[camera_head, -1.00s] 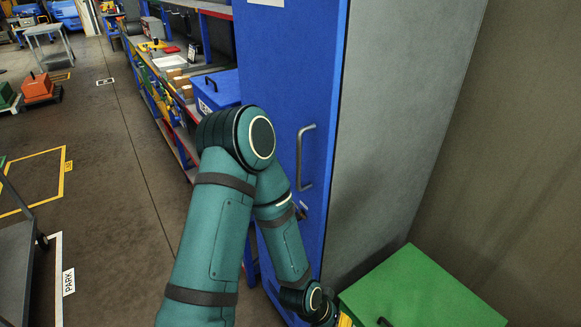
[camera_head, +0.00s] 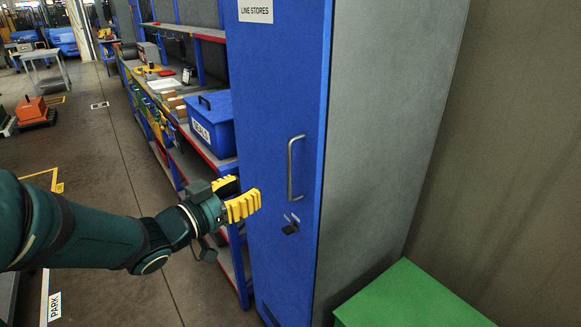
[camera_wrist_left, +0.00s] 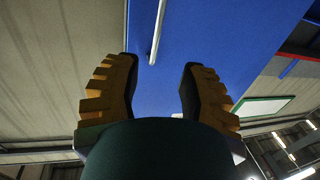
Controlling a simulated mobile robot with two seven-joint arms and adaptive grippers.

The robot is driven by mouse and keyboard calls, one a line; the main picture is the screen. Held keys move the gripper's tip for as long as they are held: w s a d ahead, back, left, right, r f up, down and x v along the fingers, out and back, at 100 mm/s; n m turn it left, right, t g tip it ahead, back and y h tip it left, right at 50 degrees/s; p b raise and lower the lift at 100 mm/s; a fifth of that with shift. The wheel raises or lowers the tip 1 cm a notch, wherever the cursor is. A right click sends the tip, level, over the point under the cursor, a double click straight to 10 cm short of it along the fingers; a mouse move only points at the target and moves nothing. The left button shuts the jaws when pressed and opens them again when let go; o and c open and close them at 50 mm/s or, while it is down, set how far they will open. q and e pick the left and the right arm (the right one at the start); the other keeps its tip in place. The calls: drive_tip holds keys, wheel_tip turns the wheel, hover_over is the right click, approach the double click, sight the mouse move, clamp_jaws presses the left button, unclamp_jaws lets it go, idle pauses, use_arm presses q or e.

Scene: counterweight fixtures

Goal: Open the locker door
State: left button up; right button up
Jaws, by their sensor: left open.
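The blue locker door (camera_head: 268,130) is shut and bears a white "LINE STORES" label at the top. Its grey vertical bar handle (camera_head: 290,168) is on the right part of the door, with a small dark key or latch (camera_head: 290,227) below it. My left gripper (camera_head: 243,196) has yellow fingers and is in front of the door, left of the handle and apart from it. In the left wrist view the fingers (camera_wrist_left: 158,85) are spread and empty, and the handle (camera_wrist_left: 157,30) shows beyond them, in line with the gap. My right gripper does not show.
A green box (camera_head: 410,298) stands at the locker's right foot. A workbench with a blue lidded box (camera_head: 210,124) is left of the locker. A grey wall is on the right.

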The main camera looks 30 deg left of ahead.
use_arm(q)
drive_tip(key=shift+w+d+r+p, duration=0.15)
drive_tip(key=shift+w+d+p, duration=0.55)
drive_tip(key=shift+w, duration=1.45)
drive_tip(key=shift+w+d+r+p, duration=0.1)
drive_tip(key=shift+w+d+p, duration=0.15)
drive_tip(key=shift+w+p, duration=1.4)
drive_tip(key=shift+w+d+r+p, duration=0.15)
drive_tip(key=shift+w+d+p, duration=0.3)
drive_tip(key=shift+w, duration=2.15)
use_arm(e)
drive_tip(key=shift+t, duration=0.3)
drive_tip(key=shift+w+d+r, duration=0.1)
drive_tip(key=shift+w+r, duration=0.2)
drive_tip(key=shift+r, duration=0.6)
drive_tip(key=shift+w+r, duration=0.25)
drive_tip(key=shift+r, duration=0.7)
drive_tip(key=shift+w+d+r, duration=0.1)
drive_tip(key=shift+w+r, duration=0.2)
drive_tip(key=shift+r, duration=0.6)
use_arm(q)
drive_tip(key=shift+o, duration=0.2)
clamp_jaws()
